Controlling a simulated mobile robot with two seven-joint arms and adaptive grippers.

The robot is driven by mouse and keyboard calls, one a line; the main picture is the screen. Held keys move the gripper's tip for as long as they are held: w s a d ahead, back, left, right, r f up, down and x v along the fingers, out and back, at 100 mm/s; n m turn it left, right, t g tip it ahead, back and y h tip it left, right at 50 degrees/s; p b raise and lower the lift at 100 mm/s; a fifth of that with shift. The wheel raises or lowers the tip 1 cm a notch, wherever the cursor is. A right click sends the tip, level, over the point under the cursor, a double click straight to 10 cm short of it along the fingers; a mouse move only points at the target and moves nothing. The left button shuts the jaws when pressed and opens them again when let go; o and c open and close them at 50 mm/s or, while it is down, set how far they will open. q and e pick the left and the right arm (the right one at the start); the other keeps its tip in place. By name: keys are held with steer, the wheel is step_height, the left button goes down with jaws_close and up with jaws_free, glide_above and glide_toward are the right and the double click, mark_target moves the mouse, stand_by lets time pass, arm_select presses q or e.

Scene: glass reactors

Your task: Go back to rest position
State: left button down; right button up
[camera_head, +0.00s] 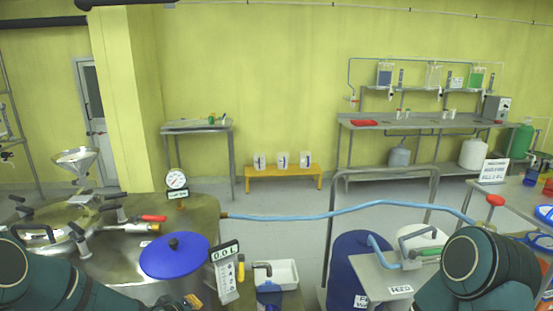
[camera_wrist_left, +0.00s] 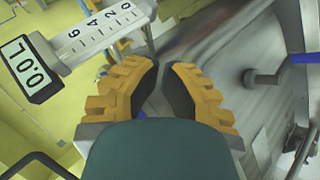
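My left gripper (camera_wrist_left: 161,64) has yellow ridged fingers with black pads. A narrow gap shows between its fingertips, with nothing seen held there, so it looks slightly open. In the head view a yellow bit of it (camera_head: 193,301) shows at the bottom edge, below the blue lid (camera_head: 174,255) and left of the level gauge (camera_head: 225,272). The gauge, with a display and a number scale, also shows in the left wrist view (camera_wrist_left: 93,39), just beyond the left finger. My right arm (camera_head: 477,268) comes in at lower right; its gripper is out of view.
A steel reactor top (camera_head: 190,216) with clamps and a dial (camera_head: 177,181) fills the left front. A light-blue hose (camera_head: 330,213) spans to the right bench. A blue barrel (camera_head: 347,266) stands at front centre. Open floor lies beyond, before a yellow bench (camera_head: 284,171).

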arm_select(q)
steer(key=s+d+f+m+g, duration=0.2)
steer(key=s+d+f, duration=0.1)
steer(key=s, duration=0.5)
steer(key=s+d+f+m+g+h, duration=0.1)
steer(key=s+d+f+m+g, duration=0.2)
steer(key=s+d, duration=0.3)
steer(key=s+d+f+m+g, duration=0.3)
steer(key=s+d+f, duration=0.1)
steer(key=s, duration=0.7)
steer(key=shift+s+d+f, duration=0.2)
steer(key=shift+s+f, duration=0.15)
steer(key=shift+f, duration=0.25)
steer(key=shift+a, duration=0.15)
